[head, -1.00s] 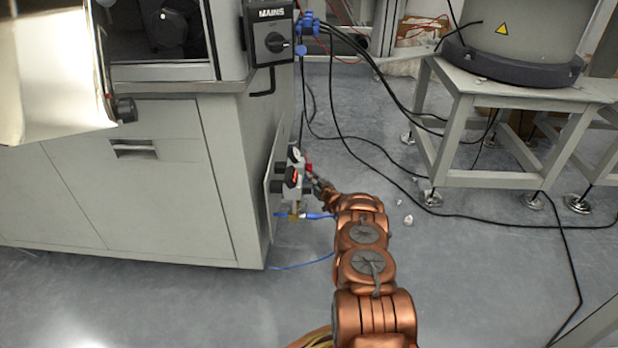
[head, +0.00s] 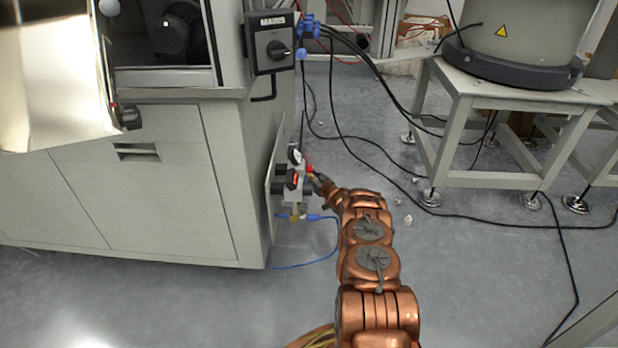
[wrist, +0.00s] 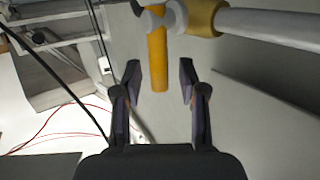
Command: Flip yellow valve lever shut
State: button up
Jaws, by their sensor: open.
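The yellow valve lever (wrist: 157,62) hangs down from a pale valve body at the top of the wrist view. My gripper (wrist: 160,72) is open, one finger on each side of the lever in the picture. Gaps show on both sides, so neither finger appears to touch it. How deep the lever lies between the fingers I cannot tell. In the head view my gripper (head: 316,179) is small, beside the fittings on the cabinet's side panel, and the lever cannot be made out clearly there.
A brass-coloured fitting (wrist: 205,17) with a pale pipe (wrist: 265,27) lies right of the lever. The grey cabinet (head: 165,190) stands left of my arm. A blue hose (head: 330,245) loops below the panel. Black cables and a metal stand (head: 465,150) are right, with open floor between.

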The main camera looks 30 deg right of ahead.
jog(key=s+r, duration=0.1)
jog(key=s, duration=1.1)
jog(key=shift+a+r, duration=0.3)
jog(key=shift+r, duration=0.05)
jog(key=shift+a, duration=0.1)
dwell(0.6)
